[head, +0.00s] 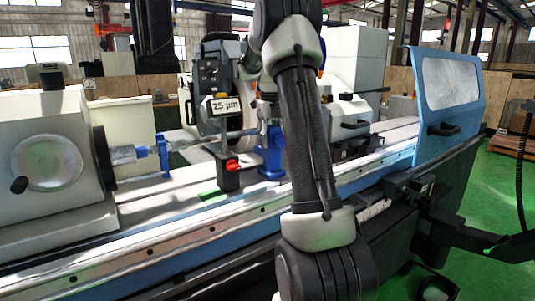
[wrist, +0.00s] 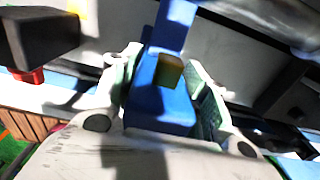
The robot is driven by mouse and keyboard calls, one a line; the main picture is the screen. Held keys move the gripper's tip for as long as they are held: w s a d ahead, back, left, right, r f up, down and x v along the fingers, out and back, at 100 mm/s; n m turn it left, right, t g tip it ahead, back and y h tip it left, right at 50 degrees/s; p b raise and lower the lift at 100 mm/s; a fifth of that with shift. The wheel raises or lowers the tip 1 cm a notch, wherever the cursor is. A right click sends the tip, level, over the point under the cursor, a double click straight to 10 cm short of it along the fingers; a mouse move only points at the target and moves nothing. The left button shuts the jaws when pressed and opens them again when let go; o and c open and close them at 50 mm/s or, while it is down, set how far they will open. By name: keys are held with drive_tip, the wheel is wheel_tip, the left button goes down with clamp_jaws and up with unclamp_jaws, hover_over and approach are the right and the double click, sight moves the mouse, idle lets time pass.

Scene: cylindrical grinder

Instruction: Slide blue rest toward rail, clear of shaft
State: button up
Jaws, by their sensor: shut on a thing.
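In the wrist view, the two fingers of my gripper (wrist: 165,85) stand on either side of a blue rest (wrist: 163,110) and are shut on it. A small brownish block sits on the blue part between the fingers. In the head view, a blue rest (head: 271,155) stands on the machine table beside my arm, which hides part of it; my gripper is hidden there. The steel shaft (head: 200,143) runs from the headstock at left toward this rest. A second blue rest (head: 163,156) stands near the headstock. Contact between shaft and rest cannot be told.
A dark post with a red knob (head: 232,166) stands just left of the near rest; a dark block (wrist: 40,38) with red below it shows in the wrist view. The rail (head: 150,247) runs along the table front.

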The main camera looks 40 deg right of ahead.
drive_tip(key=shift+s, duration=1.05)
drive_tip(key=o, duration=1.2)
drive_tip(key=shift+r, duration=0.1)
